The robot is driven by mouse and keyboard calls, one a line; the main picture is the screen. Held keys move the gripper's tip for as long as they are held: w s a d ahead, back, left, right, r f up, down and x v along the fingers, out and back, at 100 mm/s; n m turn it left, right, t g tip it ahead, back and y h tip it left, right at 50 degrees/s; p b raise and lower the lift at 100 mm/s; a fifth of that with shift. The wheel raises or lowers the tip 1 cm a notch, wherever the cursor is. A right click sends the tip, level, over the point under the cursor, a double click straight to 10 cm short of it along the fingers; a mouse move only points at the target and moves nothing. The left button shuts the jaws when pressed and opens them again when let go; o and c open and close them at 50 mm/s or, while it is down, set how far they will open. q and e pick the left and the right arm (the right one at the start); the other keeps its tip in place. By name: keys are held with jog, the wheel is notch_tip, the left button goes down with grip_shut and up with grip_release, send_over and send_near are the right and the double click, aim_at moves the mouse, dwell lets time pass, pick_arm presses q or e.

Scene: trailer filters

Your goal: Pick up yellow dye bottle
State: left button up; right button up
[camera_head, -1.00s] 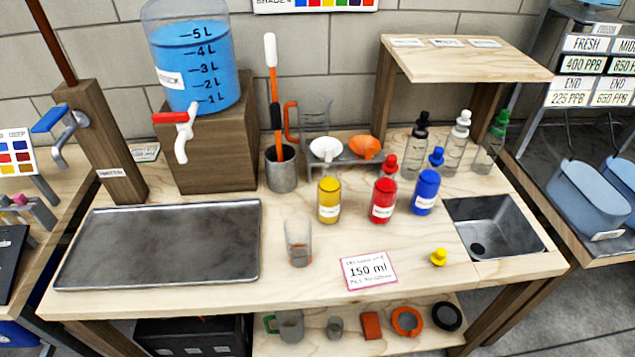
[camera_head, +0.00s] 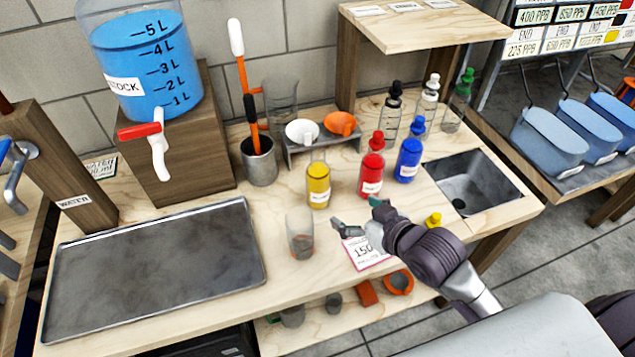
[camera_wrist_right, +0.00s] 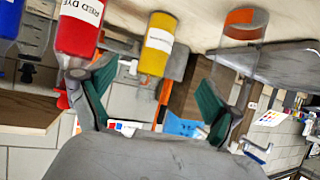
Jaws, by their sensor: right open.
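The yellow dye bottle (camera_head: 318,183) stands upright on the bench, its cap off and its top clear. Its yellow cap (camera_head: 433,219) sits apart on the bench, partly behind my right arm. My right gripper (camera_head: 356,217) is open and empty, in front and to the right of the bottle, over the 150 ml card (camera_head: 366,252). In the right wrist view, which looks upside down, the yellow bottle (camera_wrist_right: 158,44) shows beyond and between the open fingers (camera_wrist_right: 155,95), not touched. My left gripper is not in view.
The red dye bottle (camera_head: 371,175) and blue dye bottle (camera_head: 408,160) stand right of the yellow one. A clear beaker (camera_head: 300,235) stands to its front left. Behind it is a funnel rack (camera_head: 322,145). A metal tray (camera_head: 150,275) lies left; a sink (camera_head: 474,184) is right.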

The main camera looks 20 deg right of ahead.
aim_at(326, 182)
jog(key=shift+t+y, duration=0.4)
jog(key=shift+t, duration=0.1)
jog(key=w, duration=0.3)
jog(key=w+a, duration=0.1)
jog(key=w, duration=0.2)
jog(key=w+a+f, duration=0.1)
jog(key=w, duration=0.2)
jog(key=shift+w+a+p, duration=0.15)
jog(key=shift+p, duration=0.15)
jog(key=shift+p+x, duration=0.45)
jog(key=shift+x, duration=2.4)
jog(key=shift+f, duration=0.15)
jog(key=c, duration=1.4)
jog(key=shift+c, duration=0.8)
